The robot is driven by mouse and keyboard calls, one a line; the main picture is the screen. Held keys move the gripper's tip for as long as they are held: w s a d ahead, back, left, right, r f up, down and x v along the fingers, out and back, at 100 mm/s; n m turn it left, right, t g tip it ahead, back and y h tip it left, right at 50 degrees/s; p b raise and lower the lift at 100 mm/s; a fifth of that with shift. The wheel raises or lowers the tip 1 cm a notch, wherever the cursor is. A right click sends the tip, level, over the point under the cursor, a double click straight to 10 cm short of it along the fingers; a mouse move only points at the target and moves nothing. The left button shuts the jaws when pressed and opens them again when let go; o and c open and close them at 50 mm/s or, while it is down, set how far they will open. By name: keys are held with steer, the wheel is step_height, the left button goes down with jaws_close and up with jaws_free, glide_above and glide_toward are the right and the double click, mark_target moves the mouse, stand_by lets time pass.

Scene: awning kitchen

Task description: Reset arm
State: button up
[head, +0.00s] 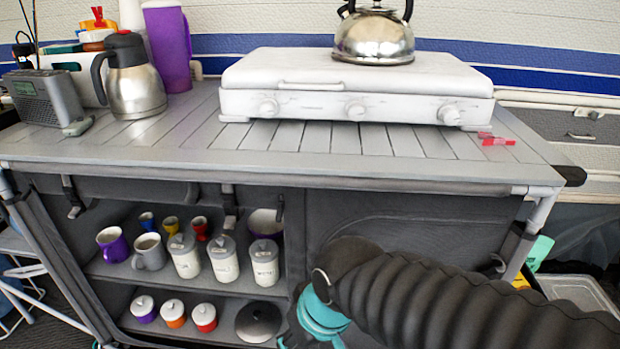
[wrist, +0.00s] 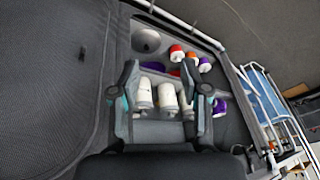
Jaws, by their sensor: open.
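My arm in its dark ribbed sleeve comes in from the lower right of the head view, in front of the cabinet (head: 400,200). Its teal end sits at the bottom, just right of the open shelves; the fingertips cannot be made out there. In the wrist view my gripper (wrist: 158,88) is open, with its two dark fingers apart and nothing held between them. Beyond the fingers, white canisters (wrist: 167,97) stand on the shelf; they also show in the head view (head: 223,260). I cannot tell their exact distance from the fingers.
The slatted counter (head: 180,150) carries a white stove (head: 350,85) with a kettle (head: 375,38), a steel jug (head: 133,85), a purple tumbler (head: 168,50) and a radio (head: 45,97). Mugs, lidded jars and a dark pot (head: 258,321) fill the shelves. A crate (head: 580,293) stands at right.

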steer(key=d+r+m+t+h, duration=0.1)
steer(key=d+r+m, duration=0.2)
steer(key=d, duration=0.5)
steer(key=w+d+r+m+t+h, duration=0.1)
steer(key=d+r+m+t+h, duration=0.1)
steer(key=d, duration=0.7)
steer(key=shift+d+r+m, duration=0.25)
steer(key=shift+r+m, duration=0.15)
steer(key=shift+r, duration=0.15)
steer(key=shift+a, duration=0.1)
